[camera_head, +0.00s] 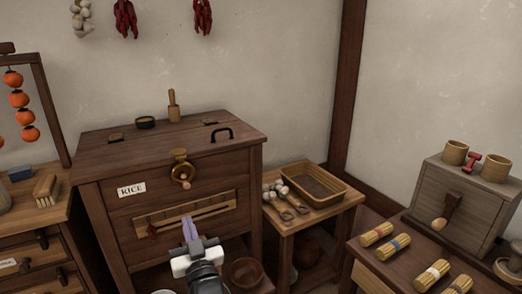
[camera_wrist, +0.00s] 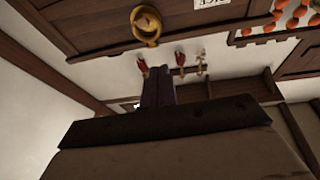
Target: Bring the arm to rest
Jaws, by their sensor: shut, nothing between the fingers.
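My gripper (camera_head: 190,229) is in the lower middle of the head view, in front of the dark wooden rice chest (camera_head: 220,165). Its fingers are together and hold nothing. In the wrist view the fingers of my gripper (camera_wrist: 157,88) also show closed, with the chest front beyond them at the top. The chest carries a RICE label (camera_head: 131,190) and a round brass fitting (camera_head: 181,171), which also shows in the wrist view (camera_wrist: 146,27). I cannot tell whether the fingers touch the chest.
A side table (camera_head: 289,222) right of the chest holds a basket (camera_head: 314,183) and garlic. At the right, a counter (camera_head: 392,271) bears several straw bundles and a grey box mill (camera_head: 455,208) with two cups. Drawers (camera_head: 35,241) stand at left. A bowl (camera_head: 246,272) sits low near my arm.

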